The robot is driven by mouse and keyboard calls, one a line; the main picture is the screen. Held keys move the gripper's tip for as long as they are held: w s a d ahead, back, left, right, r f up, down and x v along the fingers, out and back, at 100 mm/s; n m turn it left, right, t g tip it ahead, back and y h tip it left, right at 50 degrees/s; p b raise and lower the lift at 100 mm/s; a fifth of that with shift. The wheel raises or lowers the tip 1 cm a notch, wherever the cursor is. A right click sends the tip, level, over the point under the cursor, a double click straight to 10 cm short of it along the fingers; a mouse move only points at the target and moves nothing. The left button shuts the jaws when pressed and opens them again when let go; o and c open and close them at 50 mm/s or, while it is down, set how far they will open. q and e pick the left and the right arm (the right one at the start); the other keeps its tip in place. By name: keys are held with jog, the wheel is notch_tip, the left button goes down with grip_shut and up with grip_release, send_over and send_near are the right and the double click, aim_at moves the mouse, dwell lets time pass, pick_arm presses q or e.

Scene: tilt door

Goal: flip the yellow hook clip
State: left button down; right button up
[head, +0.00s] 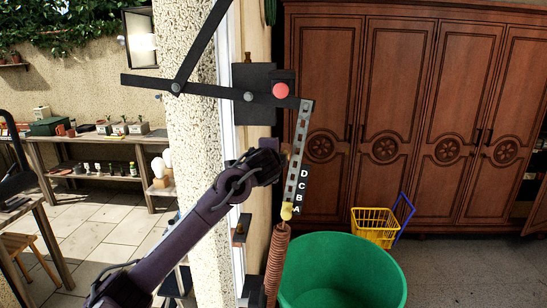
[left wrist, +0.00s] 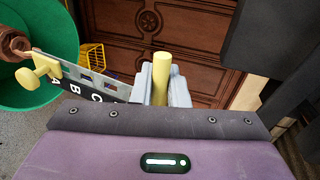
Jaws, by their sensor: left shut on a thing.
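A dark strip lettered D, C, B, A (head: 300,160) hangs steeply from the black linkage by the doorway. A yellow clip (head: 286,211) sits at its lower end by the A, above a brown coil spring (head: 277,255). The left wrist view shows it as a yellow knobbed piece (left wrist: 38,72) by a brown end fitting (left wrist: 10,45). My left gripper (head: 280,158) is beside the strip, above the clip. Its grey fingers (left wrist: 162,88) are shut on a yellow cylinder (left wrist: 161,68). I cannot tell whether this cylinder joins the clip. My right gripper is out of view.
The black linkage bar (head: 205,90) with a red disc (head: 281,90) is above my gripper. A green tub (head: 343,262) stands below right, and a yellow basket (head: 373,226) behind it. A speckled pillar (head: 188,140) stands left of the linkage plate. Wooden cabinets (head: 390,100) line the back.

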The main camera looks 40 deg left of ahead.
pick_arm(q)
jog(key=c, duration=1.7)
grip_release()
jog(key=shift+d+f, duration=0.1)
jog(key=shift+f, duration=0.05)
jog(key=shift+o, duration=1.2)
jog(key=shift+d, duration=0.15)
jog(key=b+v, duration=0.2)
jog(key=v, duration=0.5)
jog(key=shift+s+d+r+b, duration=0.25)
jog(key=shift+d+b, duration=0.05)
jog(key=shift+b, duration=0.05)
